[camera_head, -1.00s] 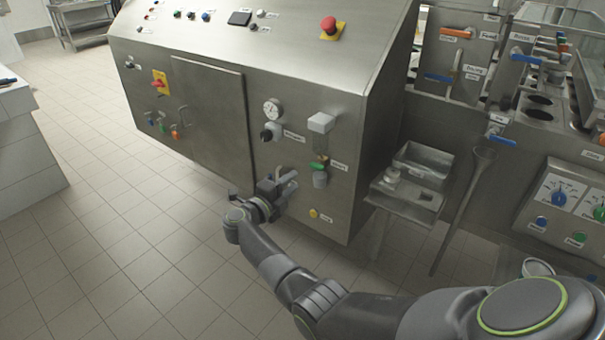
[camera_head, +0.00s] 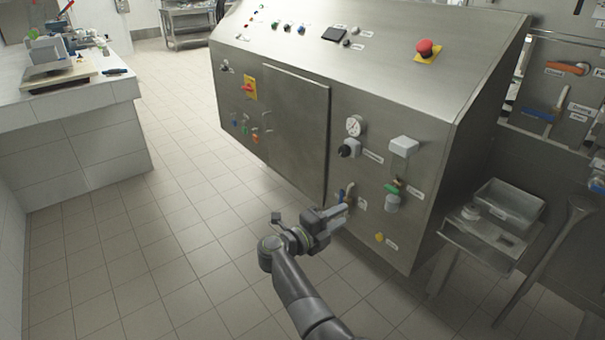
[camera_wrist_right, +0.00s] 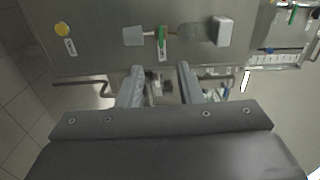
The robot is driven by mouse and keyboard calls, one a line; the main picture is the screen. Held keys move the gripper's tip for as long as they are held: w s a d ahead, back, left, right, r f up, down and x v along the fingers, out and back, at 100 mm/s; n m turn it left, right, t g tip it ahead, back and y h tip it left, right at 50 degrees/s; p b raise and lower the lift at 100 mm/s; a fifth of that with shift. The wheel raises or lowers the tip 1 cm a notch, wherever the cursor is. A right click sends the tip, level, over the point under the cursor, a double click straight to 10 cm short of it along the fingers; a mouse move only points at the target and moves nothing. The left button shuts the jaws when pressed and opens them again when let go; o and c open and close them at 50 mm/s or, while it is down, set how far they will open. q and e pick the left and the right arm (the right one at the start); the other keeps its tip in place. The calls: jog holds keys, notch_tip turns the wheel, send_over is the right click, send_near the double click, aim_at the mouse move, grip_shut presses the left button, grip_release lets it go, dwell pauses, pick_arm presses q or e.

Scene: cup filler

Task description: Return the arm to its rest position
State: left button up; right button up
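My right arm reaches up from the bottom of the head view. Its gripper (camera_head: 338,216) is in front of the steel machine's lower front panel, near a small blue-handled fitting (camera_head: 350,195). In the right wrist view the two fingers of the right gripper (camera_wrist_right: 160,85) stand apart with a gap between them, and nothing is clearly held. Beyond them are a green-handled valve (camera_wrist_right: 161,37) and a yellow button (camera_wrist_right: 62,30) on the panel. My left gripper is not in view.
The steel machine (camera_head: 295,110) fills the middle, with a red emergency button (camera_head: 425,48) on top. A metal tray shelf (camera_head: 490,240) juts out at right. A white-tiled counter (camera_head: 85,150) stands at left. The tiled floor (camera_head: 160,240) between is clear.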

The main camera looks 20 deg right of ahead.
jog(key=s+f+n+t+y+p, duration=0.2)
jog(key=s+f+n+y, duration=0.35)
jog(key=f+n, duration=0.35)
jog(key=s+f+n+t+y+p, duration=0.2)
jog(key=s+f+n+y, duration=0.35)
jog(key=f, duration=0.55)
jog(key=s+f+n+t+y+p, duration=0.25)
jog(key=s+f+n, duration=0.35)
jog(key=f+n, duration=0.35)
pick_arm(q)
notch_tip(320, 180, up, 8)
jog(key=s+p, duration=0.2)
jog(key=p, duration=0.1)
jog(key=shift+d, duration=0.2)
pick_arm(e)
jog(key=s+d+f+n+g, duration=0.2)
jog(key=s+f+g, duration=0.2)
jog(key=s, duration=0.9)
jog(key=s+d+f+n+g+y, duration=0.1)
jog(key=s+f+g, duration=0.3)
jog(key=s, duration=0.9)
jog(key=s+d+f+n+g+y, duration=0.1)
jog(key=s+d+f+n+g, duration=0.1)
jog(key=s, duration=1.1)
notch_tip(320, 180, down, 3)
jog(key=shift+d+f+n+g, duration=0.1)
jog(key=shift+d+n+g, duration=0.2)
jog(key=shift+n+g, duration=0.7)
jog(key=shift+w, duration=0.1)
